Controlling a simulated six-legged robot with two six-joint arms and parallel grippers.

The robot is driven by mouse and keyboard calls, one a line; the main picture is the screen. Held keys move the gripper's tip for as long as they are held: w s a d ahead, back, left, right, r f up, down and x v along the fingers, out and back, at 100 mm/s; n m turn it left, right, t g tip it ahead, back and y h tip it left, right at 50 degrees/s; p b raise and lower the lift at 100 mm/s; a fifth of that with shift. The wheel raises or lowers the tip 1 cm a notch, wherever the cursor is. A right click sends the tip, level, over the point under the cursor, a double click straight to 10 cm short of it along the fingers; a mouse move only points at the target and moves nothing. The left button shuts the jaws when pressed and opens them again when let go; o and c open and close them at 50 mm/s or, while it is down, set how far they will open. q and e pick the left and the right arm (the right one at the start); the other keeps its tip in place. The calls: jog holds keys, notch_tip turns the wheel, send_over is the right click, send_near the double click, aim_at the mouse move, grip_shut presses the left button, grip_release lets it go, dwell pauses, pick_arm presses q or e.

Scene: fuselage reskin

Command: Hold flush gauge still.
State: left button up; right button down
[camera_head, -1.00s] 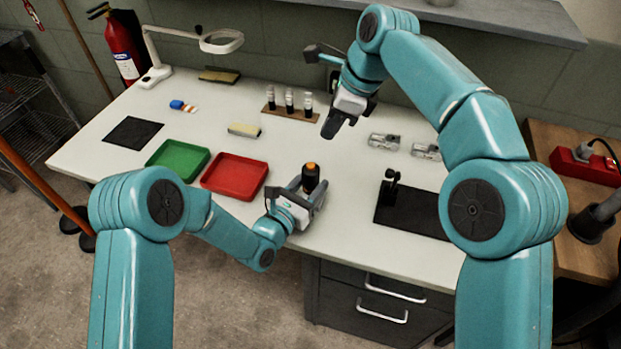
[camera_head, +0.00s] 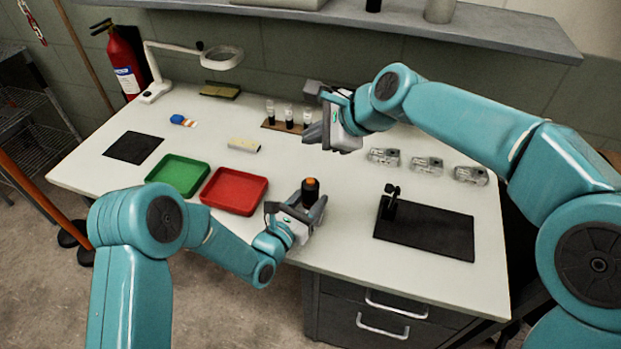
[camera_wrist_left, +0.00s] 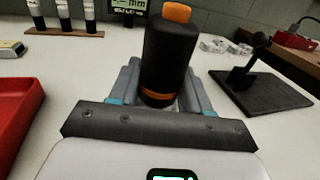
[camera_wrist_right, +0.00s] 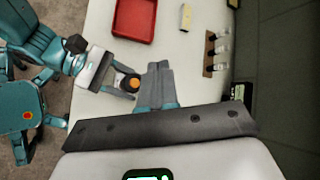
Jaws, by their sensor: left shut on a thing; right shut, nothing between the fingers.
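The flush gauge, a black cylinder with an orange top (camera_head: 311,189), stands upright near the front edge of the table. My left gripper (camera_head: 310,208) is shut on it from the front left. In the left wrist view the gauge (camera_wrist_left: 170,58) rises between the fingers, with an orange band near its lower end. Whether its base touches the table is hidden. My right gripper (camera_head: 312,134) is shut and empty, above the back middle of the table. In the right wrist view its fingers (camera_wrist_right: 157,70) lie together, with the gauge (camera_wrist_right: 131,83) beyond them.
A red tray (camera_head: 234,191) and a green tray (camera_head: 178,175) are left of the gauge. A black mat with a small stand (camera_head: 430,233) lies to the right. A vial rack (camera_head: 290,127) and several metal blocks (camera_head: 426,165) are behind. White table is clear between.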

jog(key=shift+f, duration=0.15)
send_over(314, 186)
jog(key=shift+w+f, duration=0.1)
jog(key=shift+f, duration=4.2)
jog(key=shift+f, duration=0.1)
jog(key=shift+f, duration=0.3)
jog(key=shift+f, duration=0.5)
jog(key=shift+r, duration=0.95)
